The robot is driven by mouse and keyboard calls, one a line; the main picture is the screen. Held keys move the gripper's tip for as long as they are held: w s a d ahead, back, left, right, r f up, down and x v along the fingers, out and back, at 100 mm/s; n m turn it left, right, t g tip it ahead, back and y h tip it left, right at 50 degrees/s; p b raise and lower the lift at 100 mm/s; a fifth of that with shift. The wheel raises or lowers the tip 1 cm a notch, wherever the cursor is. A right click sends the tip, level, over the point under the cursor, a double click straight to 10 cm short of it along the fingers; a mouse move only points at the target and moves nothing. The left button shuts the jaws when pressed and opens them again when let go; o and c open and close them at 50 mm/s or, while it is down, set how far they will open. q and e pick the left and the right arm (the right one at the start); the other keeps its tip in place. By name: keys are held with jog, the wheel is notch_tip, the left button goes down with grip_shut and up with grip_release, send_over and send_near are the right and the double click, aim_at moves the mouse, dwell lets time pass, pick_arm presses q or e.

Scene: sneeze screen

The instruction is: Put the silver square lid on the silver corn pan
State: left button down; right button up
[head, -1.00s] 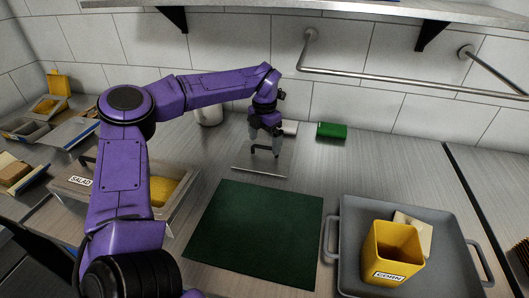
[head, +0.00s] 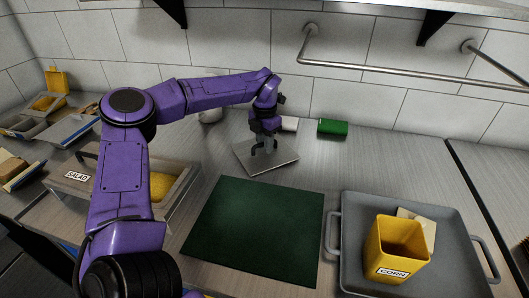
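The silver square lid (head: 282,162) is at the back middle of the counter, turned at an angle. My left gripper (head: 264,149) points down over the lid's middle, and its fingers look closed on the dark handle, which they mostly hide. I cannot tell whether the lid is clear of the counter. A silver pan with yellow, corn-like contents (head: 161,186) stands at left, partly hidden behind my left arm. My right gripper is not in view.
A dark green mat (head: 255,228) lies in front of the lid. At right, a grey tray (head: 455,240) holds a yellow container labelled CORN (head: 398,250). A green block (head: 332,128) lies by the wall. A metal rail (head: 400,72) runs along the wall.

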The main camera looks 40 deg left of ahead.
pick_arm(q)
jog(key=shift+a+r+p, duration=0.1)
jog(key=shift+r+p, duration=0.85)
jog(key=shift+p, duration=0.05)
jog(key=shift+r+p, duration=0.9)
jog(key=shift+r, duration=0.2)
jog(key=shift+f, duration=0.1)
